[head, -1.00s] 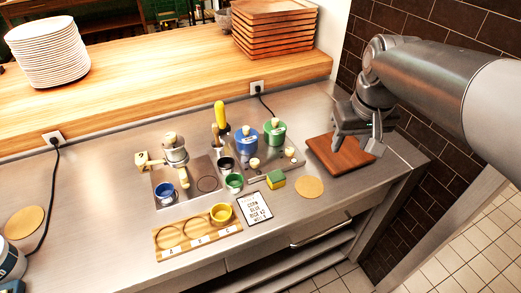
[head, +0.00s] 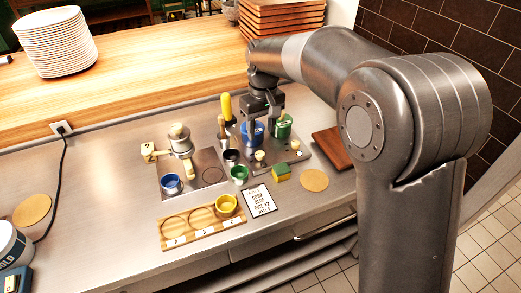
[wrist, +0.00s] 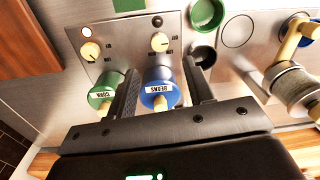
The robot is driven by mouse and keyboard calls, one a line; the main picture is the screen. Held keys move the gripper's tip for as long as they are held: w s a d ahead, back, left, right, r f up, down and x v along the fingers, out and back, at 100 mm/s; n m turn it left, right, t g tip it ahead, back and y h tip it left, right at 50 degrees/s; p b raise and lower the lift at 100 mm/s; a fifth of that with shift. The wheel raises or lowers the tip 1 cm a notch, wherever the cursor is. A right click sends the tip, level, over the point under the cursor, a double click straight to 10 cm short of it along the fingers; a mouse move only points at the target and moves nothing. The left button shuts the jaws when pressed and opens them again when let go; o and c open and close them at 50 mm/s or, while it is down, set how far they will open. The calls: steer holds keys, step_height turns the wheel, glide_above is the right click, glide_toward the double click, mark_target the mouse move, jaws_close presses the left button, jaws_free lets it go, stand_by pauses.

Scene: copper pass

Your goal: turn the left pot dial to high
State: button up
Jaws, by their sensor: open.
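The left pot dial (head: 260,155) is a cream knob on the steel burner panel, in front of the blue pot (head: 252,133). It also shows in the wrist view (wrist: 159,41), just beyond my fingertips. The right dial (head: 295,144) sits in front of the green pot (head: 283,127) and also shows in the wrist view (wrist: 90,51). My gripper (head: 263,115) is open and empty, pointing down above the blue pot. The dial markings are too small to read.
A yellow-handled utensil (head: 227,106) stands close left of the gripper. A black cup (head: 231,157), a green cup (head: 239,174) and a green-yellow sponge (head: 282,172) lie near the dials. A wooden board (head: 331,147) is at right.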

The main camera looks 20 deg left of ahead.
mark_target(260, 153)
step_height(260, 153, down, 9)
steer(key=shift+s+r, duration=0.1)
steer(key=shift+s, duration=0.05)
steer(key=shift+c, duration=0.5)
steer(key=c, duration=0.9)
